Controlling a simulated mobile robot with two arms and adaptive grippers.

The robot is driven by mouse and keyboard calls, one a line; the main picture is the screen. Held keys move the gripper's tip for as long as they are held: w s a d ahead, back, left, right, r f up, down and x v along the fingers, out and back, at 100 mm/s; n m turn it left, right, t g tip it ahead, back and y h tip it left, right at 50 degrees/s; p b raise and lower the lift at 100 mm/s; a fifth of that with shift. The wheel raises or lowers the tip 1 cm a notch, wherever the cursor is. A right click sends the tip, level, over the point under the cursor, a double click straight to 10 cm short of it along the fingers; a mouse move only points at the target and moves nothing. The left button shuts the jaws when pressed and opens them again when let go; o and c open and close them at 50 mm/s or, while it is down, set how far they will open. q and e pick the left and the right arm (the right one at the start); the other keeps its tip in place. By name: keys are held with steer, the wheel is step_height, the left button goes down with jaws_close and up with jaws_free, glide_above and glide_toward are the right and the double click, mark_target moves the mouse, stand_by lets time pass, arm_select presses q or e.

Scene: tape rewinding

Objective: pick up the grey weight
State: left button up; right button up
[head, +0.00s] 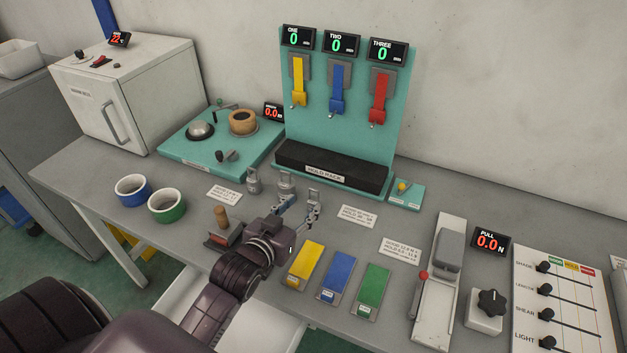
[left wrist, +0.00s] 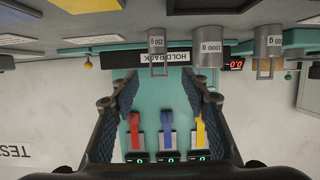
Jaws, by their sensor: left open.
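Three grey metal weights with loop handles stand in a row on the bench in front of the hold rack. In the head view these are a left weight (head: 253,182), a middle weight (head: 286,182) and a right weight (head: 314,194). The left wrist view is upside down and shows a weight marked 250 g (left wrist: 157,52), one marked 1000 g (left wrist: 207,52) and a third (left wrist: 268,47). My left gripper (head: 298,210) is open and empty. Its fingers point at the row, with the 250 g weight seen between and beyond the fingertips (left wrist: 158,98). My right gripper is out of view.
The black hold rack (head: 330,168) stands behind the weights. A wooden-handled tool (head: 222,220) is beside my left wrist. Yellow (head: 306,263), blue (head: 337,275) and green (head: 371,290) pads lie to the right.

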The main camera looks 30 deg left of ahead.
mark_target(314, 199)
arm_select(q)
steer(key=shift+w+a, duration=0.1)
steer(key=shift+w, duration=0.85)
steer(key=shift+w+f+p, duration=0.1)
steer(key=shift+w+p, duration=0.15)
steer(key=shift+p, duration=0.05)
steer(key=p+x, duration=0.1)
steer(key=x, duration=0.3)
steer(key=shift+f, duration=0.2)
steer(key=shift+w+f, duration=0.2)
steer(key=shift+w, duration=0.3)
steer(key=shift+c, duration=1.1)
steer(key=c, duration=0.7)
jaws_close()
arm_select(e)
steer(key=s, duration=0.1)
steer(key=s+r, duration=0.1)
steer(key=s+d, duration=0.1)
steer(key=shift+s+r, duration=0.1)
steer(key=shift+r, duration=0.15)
